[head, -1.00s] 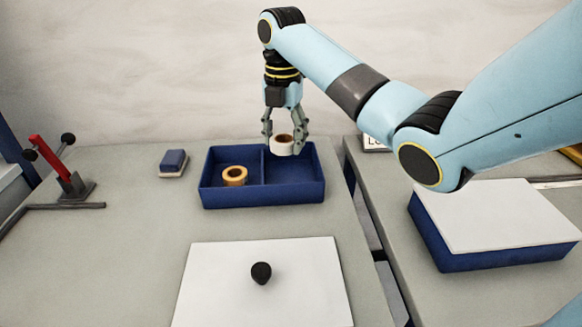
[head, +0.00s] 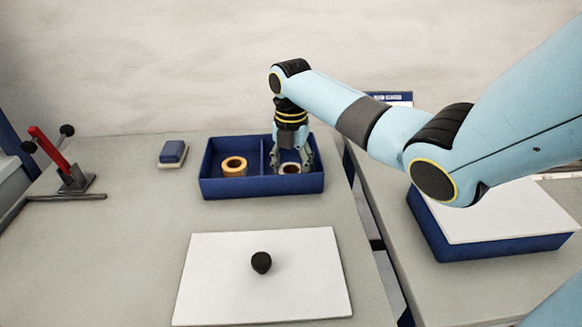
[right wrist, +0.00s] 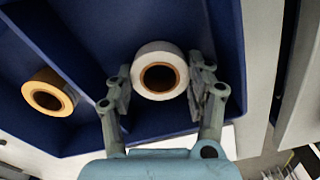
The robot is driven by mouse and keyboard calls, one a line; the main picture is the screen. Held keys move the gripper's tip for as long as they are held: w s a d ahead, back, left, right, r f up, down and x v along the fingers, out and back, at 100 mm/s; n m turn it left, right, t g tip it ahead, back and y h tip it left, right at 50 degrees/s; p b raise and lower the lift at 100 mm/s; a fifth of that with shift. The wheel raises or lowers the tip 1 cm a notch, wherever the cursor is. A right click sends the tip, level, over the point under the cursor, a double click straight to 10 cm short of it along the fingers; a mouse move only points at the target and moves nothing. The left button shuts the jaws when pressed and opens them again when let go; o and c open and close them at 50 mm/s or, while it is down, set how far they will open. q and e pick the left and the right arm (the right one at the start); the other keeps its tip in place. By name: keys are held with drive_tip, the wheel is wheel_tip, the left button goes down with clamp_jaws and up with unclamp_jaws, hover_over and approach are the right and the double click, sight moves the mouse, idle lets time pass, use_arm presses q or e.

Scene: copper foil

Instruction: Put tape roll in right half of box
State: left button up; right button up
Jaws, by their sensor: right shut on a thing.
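The blue box (head: 262,188) stands on the table with a divider between its two halves. A white tape roll with a brown core (head: 290,169) is in the right half, between the fingers of my right gripper (head: 291,165). In the right wrist view the white tape roll (right wrist: 160,58) sits between both fingers of my right gripper (right wrist: 160,82), which is shut on it. I cannot tell whether the roll touches the box floor. A yellow tape roll (head: 234,164) lies in the left half and also shows in the right wrist view (right wrist: 38,98). My left gripper is not in view.
A white lid with a black knob (head: 261,263) lies in front of the box. A blue and white eraser block (head: 173,153) is left of it. A red-handled clamp (head: 60,160) stands far left. Another blue box with a white lid (head: 495,235) is on the right table.

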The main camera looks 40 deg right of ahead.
drive_tip(key=o, duration=1.2)
drive_tip(key=shift+f, duration=0.1)
drive_tip(key=shift+c, duration=0.2)
wheel_tip(320, 180, up, 12)
